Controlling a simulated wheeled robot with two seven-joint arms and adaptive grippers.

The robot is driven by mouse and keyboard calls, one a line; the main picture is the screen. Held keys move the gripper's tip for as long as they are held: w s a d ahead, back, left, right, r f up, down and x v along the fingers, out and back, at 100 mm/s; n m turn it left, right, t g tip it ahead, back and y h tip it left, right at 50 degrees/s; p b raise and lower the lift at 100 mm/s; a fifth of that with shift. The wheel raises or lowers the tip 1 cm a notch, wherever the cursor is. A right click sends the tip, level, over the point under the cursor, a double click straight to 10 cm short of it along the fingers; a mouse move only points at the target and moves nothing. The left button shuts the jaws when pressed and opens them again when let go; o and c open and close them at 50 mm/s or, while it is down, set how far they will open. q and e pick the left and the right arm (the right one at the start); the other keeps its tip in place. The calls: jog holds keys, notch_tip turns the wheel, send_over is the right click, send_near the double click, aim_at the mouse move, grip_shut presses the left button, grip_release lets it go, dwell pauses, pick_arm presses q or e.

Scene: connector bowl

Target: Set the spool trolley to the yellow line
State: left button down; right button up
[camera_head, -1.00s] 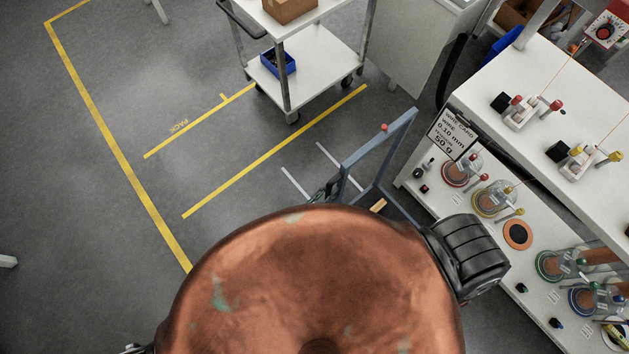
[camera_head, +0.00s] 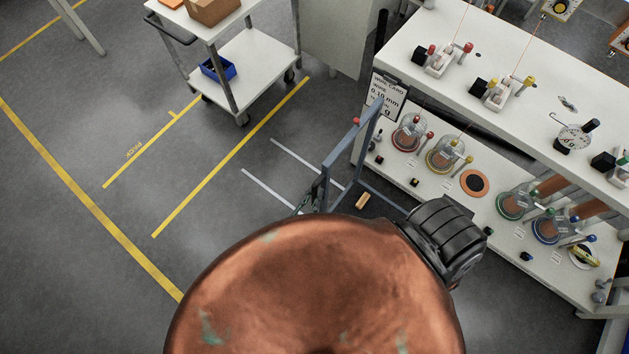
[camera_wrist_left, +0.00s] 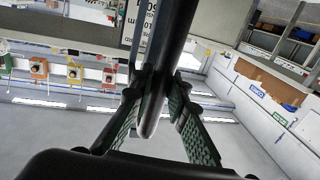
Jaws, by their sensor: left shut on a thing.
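The spool trolley shows as a blue-grey upright frame (camera_head: 326,188) in the middle of the head view, beside the white floor marks. Its lower part is mostly hidden below. My left gripper (camera_head: 311,201), with green finger pads, is at the frame's near left post and shut on it. In the left wrist view the fingers (camera_wrist_left: 155,120) close around a dark bar (camera_wrist_left: 168,55). A yellow line (camera_head: 230,160) runs diagonally on the floor left of the trolley, apart from it. A shorter yellow line (camera_head: 150,145) with lettering lies further left. My right gripper is out of view.
A white workbench (camera_head: 440,190) with several spools stands close on the trolley's right. A white cart (camera_head: 260,65) with a blue bin (camera_head: 218,69) stands at the back, by the yellow lines' far ends. Another long yellow line (camera_head: 80,195) borders open grey floor on the left.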

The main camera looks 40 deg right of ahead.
aim_at(314, 185)
pick_arm(q)
jog(key=c, duration=1.8)
grip_release()
jog(key=shift+c, duration=0.2)
jog(key=shift+r, duration=0.1)
notch_tip(314, 185, up, 10)
jog(key=shift+f, duration=0.1)
